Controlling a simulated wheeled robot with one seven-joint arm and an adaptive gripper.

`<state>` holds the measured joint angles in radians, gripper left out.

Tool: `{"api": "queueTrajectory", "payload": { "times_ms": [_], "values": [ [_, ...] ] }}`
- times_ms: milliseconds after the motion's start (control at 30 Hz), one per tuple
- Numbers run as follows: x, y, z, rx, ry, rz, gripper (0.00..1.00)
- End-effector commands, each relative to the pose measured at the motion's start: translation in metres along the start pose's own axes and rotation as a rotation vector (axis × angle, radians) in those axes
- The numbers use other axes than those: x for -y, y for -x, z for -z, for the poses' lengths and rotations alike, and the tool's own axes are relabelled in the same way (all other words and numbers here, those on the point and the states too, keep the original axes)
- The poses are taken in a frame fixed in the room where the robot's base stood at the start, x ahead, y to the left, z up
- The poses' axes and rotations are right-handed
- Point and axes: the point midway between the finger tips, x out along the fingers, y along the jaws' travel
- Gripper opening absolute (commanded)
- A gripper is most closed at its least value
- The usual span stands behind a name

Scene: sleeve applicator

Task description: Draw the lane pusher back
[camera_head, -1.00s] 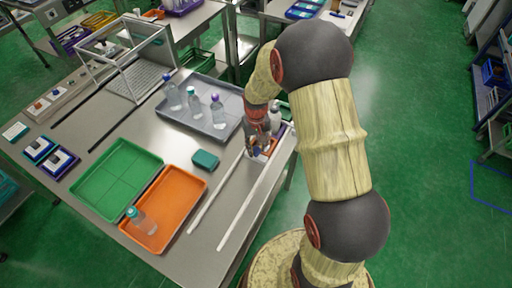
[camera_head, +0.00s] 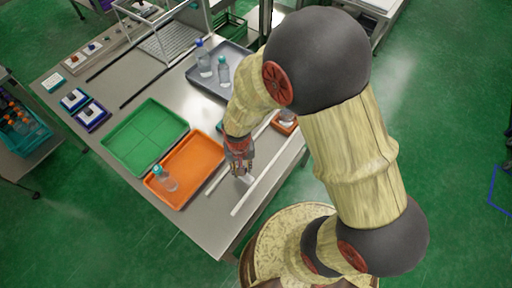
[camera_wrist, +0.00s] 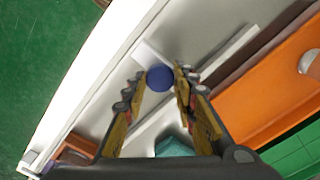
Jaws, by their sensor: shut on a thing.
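The lane pusher shows in the wrist view as a round blue knob (camera_wrist: 160,77) with a white plate (camera_wrist: 150,54) beside it. My gripper (camera_wrist: 161,82) has its fingertips on either side of the knob and is shut on it. In the head view my gripper (camera_head: 240,170) is low between the two white lane rails (camera_head: 258,190), toward their near end. A bit of the white pusher (camera_head: 246,179) shows below the fingers; my gripper hides the knob there.
An orange tray (camera_head: 205,158) holding a bottle (camera_head: 165,180) and a green tray (camera_head: 145,135) lie left of the lane. A small orange holder (camera_head: 285,126) stands at the lane's far end. A grey tray (camera_head: 240,62) with bottles is behind. The table's edge runs close on the right.

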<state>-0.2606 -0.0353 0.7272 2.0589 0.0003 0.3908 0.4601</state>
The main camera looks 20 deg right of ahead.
Motion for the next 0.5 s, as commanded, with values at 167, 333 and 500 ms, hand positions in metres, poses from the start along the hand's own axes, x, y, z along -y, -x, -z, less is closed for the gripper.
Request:
{"api": "queueTrajectory", "payload": {
  "times_ms": [167, 333, 500],
  "values": [
    [0.035, 0.001, -0.036, 0.002, 0.008, -0.001, 0.0],
    [0.058, 0.0, -0.06, 0.003, 0.007, -0.002, 0.0],
    [0.074, 0.0, -0.076, 0.002, 0.004, -0.002, 0.0]
  ]
}}
